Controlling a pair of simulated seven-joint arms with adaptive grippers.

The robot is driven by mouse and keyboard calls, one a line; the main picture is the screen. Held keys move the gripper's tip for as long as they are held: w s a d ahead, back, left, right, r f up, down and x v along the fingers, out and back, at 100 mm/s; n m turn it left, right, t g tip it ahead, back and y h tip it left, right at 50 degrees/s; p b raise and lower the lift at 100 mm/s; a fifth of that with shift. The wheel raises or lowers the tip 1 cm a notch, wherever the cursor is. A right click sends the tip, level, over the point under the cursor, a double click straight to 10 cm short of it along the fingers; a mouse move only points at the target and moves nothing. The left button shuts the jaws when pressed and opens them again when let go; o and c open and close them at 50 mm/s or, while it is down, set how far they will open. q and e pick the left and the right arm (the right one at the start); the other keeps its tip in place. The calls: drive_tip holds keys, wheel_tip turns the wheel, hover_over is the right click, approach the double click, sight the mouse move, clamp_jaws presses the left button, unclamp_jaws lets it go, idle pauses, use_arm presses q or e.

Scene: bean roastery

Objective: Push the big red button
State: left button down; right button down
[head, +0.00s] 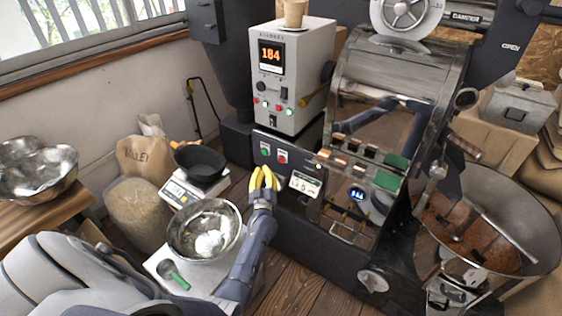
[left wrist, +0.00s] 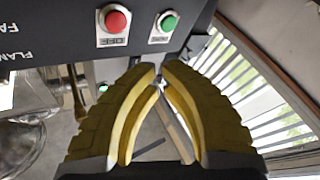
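The big red button (head: 282,157) sits on a white plate on the dark front panel of the roaster, right of a green button (head: 265,149). In the left wrist view the red button (left wrist: 115,22) is at the top, with the green button (left wrist: 168,20) to its right. My left gripper (head: 264,172) has yellow fingers, pointing up toward the panel, just below and left of the red button in the head view. Its fingertips (left wrist: 160,78) come together with nothing between them. They appear apart from the button. My right gripper is not in view.
A grey control box (head: 285,85) with a display reading 184 and small buttons stands above the panel. A metal bowl (head: 205,230), a black pan (head: 201,163) on a scale and a bean sack (head: 140,205) are at left. The cooling tray (head: 540,215) is at right.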

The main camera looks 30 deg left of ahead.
use_arm(q)
drive_tip(key=w, duration=0.6)
drive_tip(key=shift+d, duration=0.25)
drive_tip(key=shift+w, duration=0.2)
idle(1.4)
drive_tip(key=shift+w, duration=0.25)
drive_tip(key=shift+w, duration=0.45)
idle(1.0)
drive_tip(key=shift+s, duration=0.85)
drive_tip(key=shift+s+a, duration=0.2)
drive_tip(key=shift+s, duration=2.3)
